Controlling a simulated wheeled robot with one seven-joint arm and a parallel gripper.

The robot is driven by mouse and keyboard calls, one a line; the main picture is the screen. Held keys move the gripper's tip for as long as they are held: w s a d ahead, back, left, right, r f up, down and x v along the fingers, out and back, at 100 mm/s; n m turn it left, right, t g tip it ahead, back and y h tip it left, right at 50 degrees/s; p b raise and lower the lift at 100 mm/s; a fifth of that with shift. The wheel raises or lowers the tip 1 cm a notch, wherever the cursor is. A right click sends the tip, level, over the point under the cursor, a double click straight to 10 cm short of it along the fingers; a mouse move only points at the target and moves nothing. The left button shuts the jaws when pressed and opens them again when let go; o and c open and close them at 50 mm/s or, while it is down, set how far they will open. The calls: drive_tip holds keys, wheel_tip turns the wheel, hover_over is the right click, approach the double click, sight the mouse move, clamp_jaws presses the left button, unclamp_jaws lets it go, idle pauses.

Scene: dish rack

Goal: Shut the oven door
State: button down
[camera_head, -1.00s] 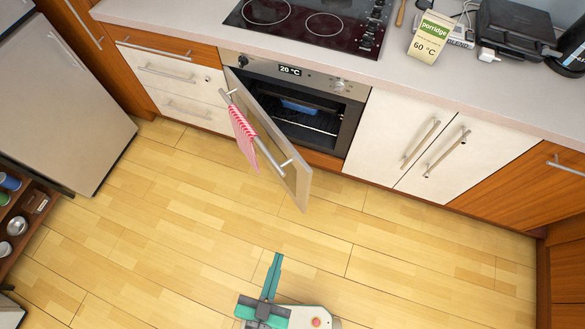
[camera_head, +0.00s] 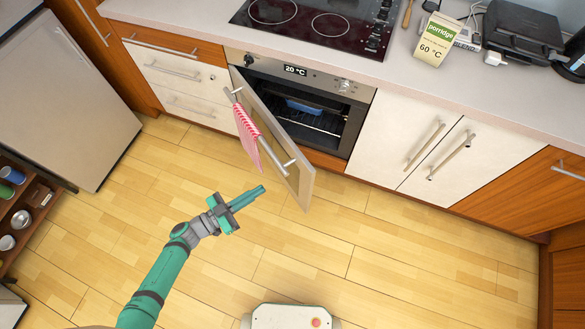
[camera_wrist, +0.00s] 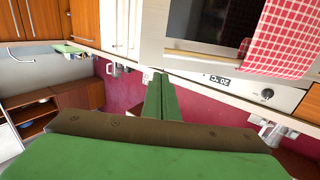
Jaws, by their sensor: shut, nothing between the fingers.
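The oven (camera_head: 300,105) is built in under the counter, with a display reading 20 °C. Its door (camera_head: 302,186) stands open, hinged on the left side and swung out into the room. A long bar handle (camera_head: 270,154) runs along its outer face, with a red and white towel (camera_head: 246,134) hanging over it. My gripper (camera_head: 262,188) is shut and empty, just left of and apart from the door's free end, on its outer side. In the wrist view my gripper (camera_wrist: 160,82) shows shut, with the towel (camera_wrist: 283,38) at upper right.
A fridge (camera_head: 75,95) stands at the left, with a small shelf (camera_head: 40,205) of items below it. White cabinets (camera_head: 405,150) are right of the oven. The wooden floor (camera_head: 400,260) in front is clear.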

sight(301, 164)
drive_tip(key=x, duration=1.4)
drive_tip(key=shift+w+d, duration=0.2)
drive_tip(key=shift+w, duration=0.15)
